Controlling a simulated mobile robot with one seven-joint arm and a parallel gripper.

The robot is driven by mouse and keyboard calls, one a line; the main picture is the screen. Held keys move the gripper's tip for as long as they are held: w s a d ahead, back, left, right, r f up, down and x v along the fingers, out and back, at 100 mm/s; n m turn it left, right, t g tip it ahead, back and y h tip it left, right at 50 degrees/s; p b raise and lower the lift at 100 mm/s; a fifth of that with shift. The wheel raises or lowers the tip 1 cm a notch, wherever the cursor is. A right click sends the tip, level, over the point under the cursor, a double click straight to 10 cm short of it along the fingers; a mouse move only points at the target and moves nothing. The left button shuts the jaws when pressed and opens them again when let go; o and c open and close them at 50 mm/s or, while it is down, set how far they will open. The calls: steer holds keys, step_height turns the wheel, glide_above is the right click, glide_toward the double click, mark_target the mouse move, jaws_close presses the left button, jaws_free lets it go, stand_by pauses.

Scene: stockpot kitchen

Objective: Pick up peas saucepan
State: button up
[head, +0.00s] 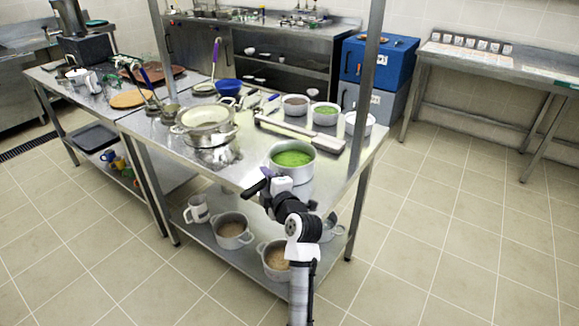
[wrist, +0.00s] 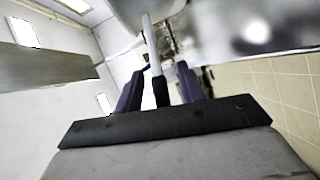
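The peas saucepan (head: 291,160) is a grey metal pan with bright green contents. It stands upright near the front right corner of the steel table. My gripper (head: 262,182) is at the table's front edge, just left of and in front of the pan. In the wrist view, a thin metal handle with a black end (wrist: 151,45) runs between the two purple fingers of my gripper (wrist: 164,68). The fingers are apart, with a visible gap to the handle on the right side. The handle leads up to a grey rounded surface, seen only in part.
A smaller pan with green contents (head: 325,114) stands farther back, beside other small pans (head: 295,105). Stacked pots (head: 205,128) stand to the left. More pots (head: 232,232) stand on the lower shelf. The right floor is clear.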

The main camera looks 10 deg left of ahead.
jaws_close()
steer(key=shift+r, duration=0.1)
steer(key=shift+r, duration=0.1)
